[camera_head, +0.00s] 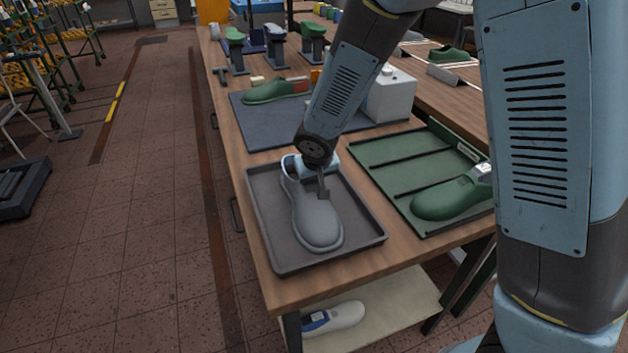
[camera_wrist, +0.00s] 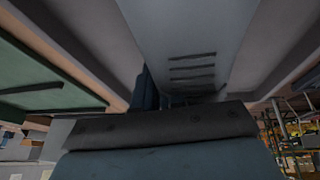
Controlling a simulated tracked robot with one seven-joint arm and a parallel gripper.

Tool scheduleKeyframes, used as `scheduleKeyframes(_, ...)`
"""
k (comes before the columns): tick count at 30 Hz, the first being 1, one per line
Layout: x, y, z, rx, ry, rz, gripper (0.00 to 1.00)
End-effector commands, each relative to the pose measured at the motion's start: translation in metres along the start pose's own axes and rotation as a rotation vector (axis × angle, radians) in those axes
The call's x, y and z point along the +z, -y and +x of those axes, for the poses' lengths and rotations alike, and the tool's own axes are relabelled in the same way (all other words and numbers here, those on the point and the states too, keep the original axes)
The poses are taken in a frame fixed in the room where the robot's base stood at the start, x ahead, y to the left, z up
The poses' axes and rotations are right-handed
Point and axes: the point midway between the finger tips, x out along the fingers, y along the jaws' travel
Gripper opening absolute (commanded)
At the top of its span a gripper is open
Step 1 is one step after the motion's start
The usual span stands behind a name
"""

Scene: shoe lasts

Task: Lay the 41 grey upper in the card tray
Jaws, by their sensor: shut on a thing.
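The grey upper (camera_head: 314,218) is inside the outline of the grey tray (camera_head: 268,247), toe toward the near side and heel toward the back. I cannot tell whether its sole touches the tray floor. My gripper (camera_head: 322,186) is over the heel end and is shut on the upper. In the wrist view the upper (camera_wrist: 190,40) runs away from the jaws, with dark slots across it, and the tray (camera_wrist: 75,35) shows beside it. The fingertips are mostly hidden there. No size mark is legible.
A green tray (camera_head: 385,165) with dividers holds a green shoe (camera_head: 447,198) on the right. A dark mat (camera_head: 262,124) behind bears a green shoe (camera_head: 277,91) and a white box (camera_head: 391,96). Shoe lasts on stands (camera_head: 275,47) are farther back. A blue-and-white shoe (camera_head: 335,317) is on the lower shelf.

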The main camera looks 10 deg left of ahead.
Motion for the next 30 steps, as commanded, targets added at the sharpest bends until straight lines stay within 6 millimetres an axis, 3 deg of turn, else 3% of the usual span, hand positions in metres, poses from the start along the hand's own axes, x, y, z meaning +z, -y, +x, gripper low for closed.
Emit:
scheduleKeyframes(8,0.0003,0.0004,0.0006,0.000,0.000,0.000,0.00)
scheduleKeyframes(9,0.0003,0.0004,0.0006,0.000,0.000,-0.001,0.13)
scheduleKeyframes(18,0.0003,0.0008,0.0005,0.000,0.000,-0.001,0.40)
scheduleKeyframes(30,-0.0001,0.0010,-0.0089,-0.001,-0.002,0.000,0.40)
